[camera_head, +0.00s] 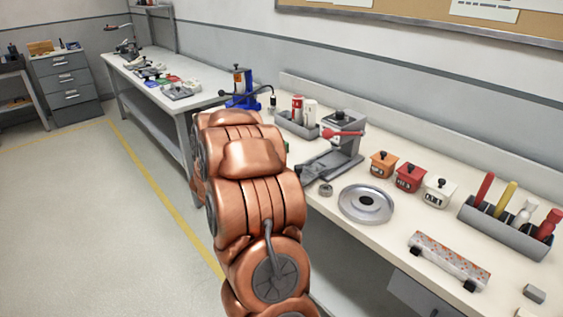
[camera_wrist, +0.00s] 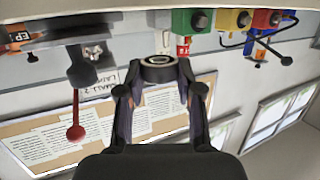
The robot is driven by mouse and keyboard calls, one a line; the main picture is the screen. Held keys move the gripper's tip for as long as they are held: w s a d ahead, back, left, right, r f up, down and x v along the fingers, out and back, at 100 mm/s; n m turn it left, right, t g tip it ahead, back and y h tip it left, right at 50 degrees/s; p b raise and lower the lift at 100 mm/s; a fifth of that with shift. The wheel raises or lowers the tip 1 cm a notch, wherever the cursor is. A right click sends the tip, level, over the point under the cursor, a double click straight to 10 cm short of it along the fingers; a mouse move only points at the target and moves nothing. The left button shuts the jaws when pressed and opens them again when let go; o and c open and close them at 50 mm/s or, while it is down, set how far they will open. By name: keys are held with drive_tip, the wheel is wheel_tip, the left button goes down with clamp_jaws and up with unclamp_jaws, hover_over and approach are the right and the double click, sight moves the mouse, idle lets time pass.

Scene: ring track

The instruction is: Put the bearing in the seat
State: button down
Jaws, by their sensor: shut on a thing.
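In the wrist view my gripper (camera_wrist: 158,75) is shut on a dark round bearing (camera_wrist: 158,61), with one finger on each side of it. The bearing's ring shape and lighter centre face the camera. The head view does not clearly show the gripper or the held bearing, as my copper arm covers much of the bench there. A round grey metal plate with a raised centre (camera_head: 366,203) lies on the bench, and a small grey ring (camera_head: 325,189) lies to its left. I cannot tell for sure which is the seat.
A grey press with a red handle (camera_head: 342,145) stands behind the small ring. Orange, red and white boxes (camera_head: 408,177) stand to its right. A tool rack (camera_head: 507,227) and a speckled bar (camera_head: 449,259) are farther right. The floor at left is clear.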

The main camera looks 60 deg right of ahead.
drive_tip(key=x, duration=0.5)
drive_tip(key=p+x, duration=0.1)
drive_tip(key=x, duration=0.1)
drive_tip(key=shift+w+d+r, duration=0.2)
drive_tip(key=shift+r, duration=0.15)
drive_tip(key=shift+w+d+f, duration=0.1)
drive_tip(key=shift+d+f, duration=0.05)
drive_tip(key=shift+f, duration=0.3)
drive_tip(key=shift+d+f, duration=0.2)
drive_tip(key=shift+f, duration=0.25)
drive_tip(key=shift+f+p, duration=0.5)
drive_tip(key=shift+f, duration=0.2)
drive_tip(key=shift+f, duration=0.2)
drive_tip(key=c, duration=0.7)
unclamp_jaws()
drive_tip(key=shift+c, duration=0.2)
drive_tip(key=shift+f, duration=0.1)
drive_tip(key=b+v, duration=0.2)
drive_tip(key=v, duration=1)
drive_tip(key=shift+r+b, duration=0.25)
drive_tip(key=shift+b, duration=0.1)
